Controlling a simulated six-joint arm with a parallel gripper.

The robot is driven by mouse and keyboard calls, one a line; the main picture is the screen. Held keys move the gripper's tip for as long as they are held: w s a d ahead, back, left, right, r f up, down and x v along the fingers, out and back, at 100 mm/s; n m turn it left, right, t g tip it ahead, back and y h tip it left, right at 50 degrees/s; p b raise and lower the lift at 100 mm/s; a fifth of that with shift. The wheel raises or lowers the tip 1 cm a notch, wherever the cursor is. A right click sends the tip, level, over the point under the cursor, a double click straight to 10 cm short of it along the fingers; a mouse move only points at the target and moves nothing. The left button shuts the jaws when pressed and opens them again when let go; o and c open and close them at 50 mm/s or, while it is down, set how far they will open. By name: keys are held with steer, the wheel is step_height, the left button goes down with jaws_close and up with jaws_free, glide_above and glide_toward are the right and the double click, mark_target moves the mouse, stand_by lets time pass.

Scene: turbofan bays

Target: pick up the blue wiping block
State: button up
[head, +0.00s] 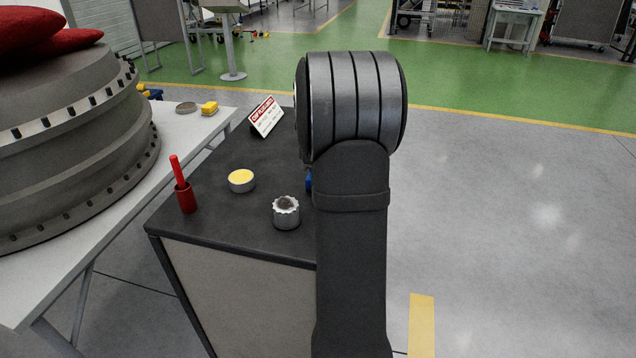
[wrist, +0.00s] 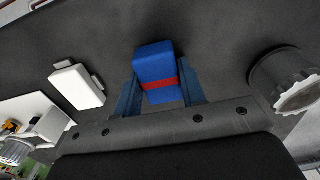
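The blue wiping block (wrist: 157,64) with a red band shows in the wrist view, over the dark bench top. My gripper (wrist: 162,88) has its two dark blue fingers on either side of the block, very close to its sides. I cannot tell whether the fingers press on it or leave a thin gap, nor whether the block rests on the bench. In the head view my arm hides the gripper and most of the block; only a small blue patch (head: 309,180) shows at the arm's left edge.
The dark bench (head: 215,210) also holds a castellated metal part (head: 286,213), a yellow-filled tin (head: 241,181), a red holder (head: 186,198) with a red stick, and a sign (head: 266,117). In the wrist view, the metal part (wrist: 292,82) is right and a white piece (wrist: 77,87) left.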

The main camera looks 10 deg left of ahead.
steer(key=c, duration=0.4)
steer(key=shift+r, duration=0.1)
steer(key=shift+r, duration=0.65)
step_height(320, 180, up, 3)
steer(key=shift+f, duration=0.1)
steer(key=s+d+r, duration=0.1)
steer(key=d+r, duration=0.1)
steer(key=d, duration=0.1)
steer(key=d+r, duration=0.2)
steer(key=d, duration=0.2)
steer(key=s+d+r, duration=0.1)
steer(key=d+r, duration=0.1)
steer(key=d, duration=0.2)
steer(key=shift+s+d+r, duration=0.2)
steer(key=shift+s+r, duration=0.15)
